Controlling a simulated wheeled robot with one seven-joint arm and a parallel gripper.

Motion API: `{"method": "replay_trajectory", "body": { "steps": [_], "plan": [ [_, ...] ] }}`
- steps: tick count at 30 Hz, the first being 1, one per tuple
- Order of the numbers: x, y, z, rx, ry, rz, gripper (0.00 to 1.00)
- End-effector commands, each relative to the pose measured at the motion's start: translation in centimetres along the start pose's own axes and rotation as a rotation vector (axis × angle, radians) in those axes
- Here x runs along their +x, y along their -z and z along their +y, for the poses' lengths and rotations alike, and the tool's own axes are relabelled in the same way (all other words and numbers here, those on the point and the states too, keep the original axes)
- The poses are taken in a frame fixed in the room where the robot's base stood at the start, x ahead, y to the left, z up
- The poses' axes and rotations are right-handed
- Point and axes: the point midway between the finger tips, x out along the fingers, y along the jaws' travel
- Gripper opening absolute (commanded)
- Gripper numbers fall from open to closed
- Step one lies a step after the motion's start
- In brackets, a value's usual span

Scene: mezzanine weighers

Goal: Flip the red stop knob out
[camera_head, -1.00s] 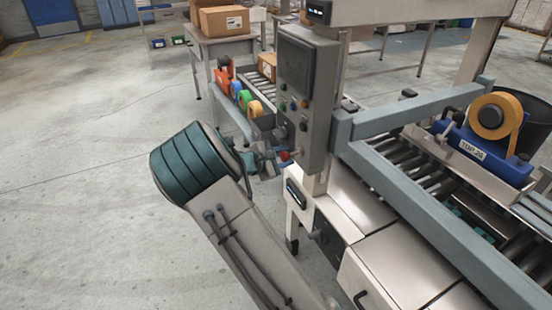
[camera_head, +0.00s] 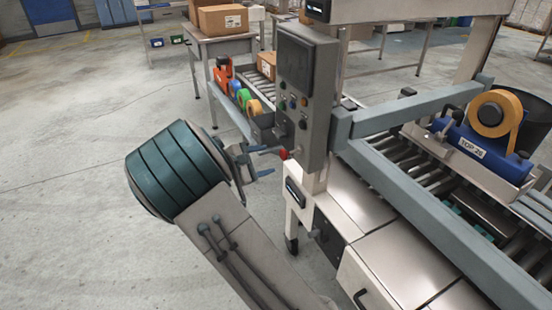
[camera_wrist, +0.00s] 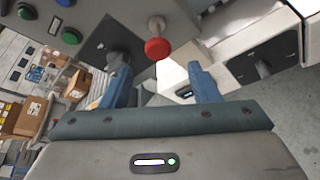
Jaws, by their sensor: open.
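The red stop knob (camera_wrist: 157,48) is a round red head on a short pale stem, standing out from the underside or side of the grey control box. In the head view the red knob (camera_head: 284,154) shows small at the box's lower left edge. My gripper (camera_head: 268,161) is to the left of the knob, with its two blue fingers apart and pointing toward the box. In the wrist view my gripper (camera_wrist: 160,82) is open and empty. The knob shows beyond and between the fingertips, apart from both.
The grey control box (camera_head: 306,90) carries a dark screen and several coloured buttons. A steel machine frame with a roller conveyor (camera_head: 420,165) and a blue tape head (camera_head: 478,150) stands to the right. Tape rolls and cartons (camera_head: 223,20) are behind. The floor at left is clear.

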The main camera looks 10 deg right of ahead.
Motion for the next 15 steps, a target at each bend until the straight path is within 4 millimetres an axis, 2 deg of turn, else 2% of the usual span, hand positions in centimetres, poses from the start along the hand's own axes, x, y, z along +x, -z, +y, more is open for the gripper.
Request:
{"method": "replay_trajectory", "body": {
  "steps": [3,7,15],
  "plan": [
    [-2.6,0.1,-0.1,0.0,-0.001,0.004,0.55],
    [-4.5,0.1,-0.1,-0.001,0.001,0.002,0.55],
    [-5.8,0.0,-0.2,-0.001,0.002,0.0,0.55]
  ]
}}
